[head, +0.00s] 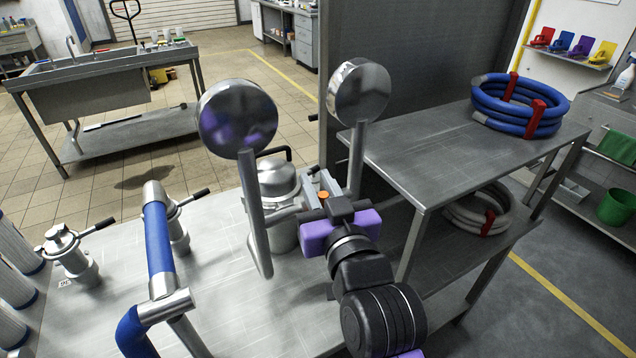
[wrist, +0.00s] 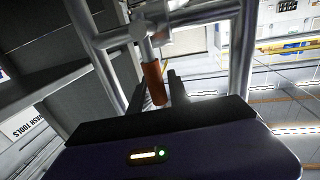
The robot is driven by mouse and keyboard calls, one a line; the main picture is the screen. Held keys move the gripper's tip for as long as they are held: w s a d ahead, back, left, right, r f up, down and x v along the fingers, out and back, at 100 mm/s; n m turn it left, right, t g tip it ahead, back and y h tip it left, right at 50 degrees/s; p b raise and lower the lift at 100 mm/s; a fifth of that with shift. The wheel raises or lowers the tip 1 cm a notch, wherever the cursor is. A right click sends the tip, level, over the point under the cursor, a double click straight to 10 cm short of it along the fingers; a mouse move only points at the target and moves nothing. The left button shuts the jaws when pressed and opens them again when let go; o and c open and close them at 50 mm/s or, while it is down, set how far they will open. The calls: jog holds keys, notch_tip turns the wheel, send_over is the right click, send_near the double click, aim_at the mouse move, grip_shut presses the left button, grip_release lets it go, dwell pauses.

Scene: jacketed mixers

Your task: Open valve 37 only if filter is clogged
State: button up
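My gripper (head: 322,192) is over the steel bench, by a steel vessel (head: 277,185). In the wrist view my gripper (wrist: 157,95) has its two dark fingers apart. A copper-coloured rod (wrist: 153,80) lies between or just beyond them; I cannot tell if they touch it. A valve with a black handle (head: 70,255) stands at the bench's left, with a small tag (head: 64,284) too small to read. Another black-handled valve (head: 178,230) stands behind the blue hose. White ribbed cylinders (head: 14,290), perhaps filters, stand at the left edge. No number 37 or clogging sign is readable.
Two round steel discs on posts (head: 237,118) (head: 358,92) rise close beside my gripper. A blue hose (head: 158,240) with steel pipe crosses the bench. A steel table (head: 440,160) with coiled blue hose (head: 520,103) stands right. A sink table (head: 95,85) is behind.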

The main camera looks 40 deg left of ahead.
grip_shut()
dwell(1.1)
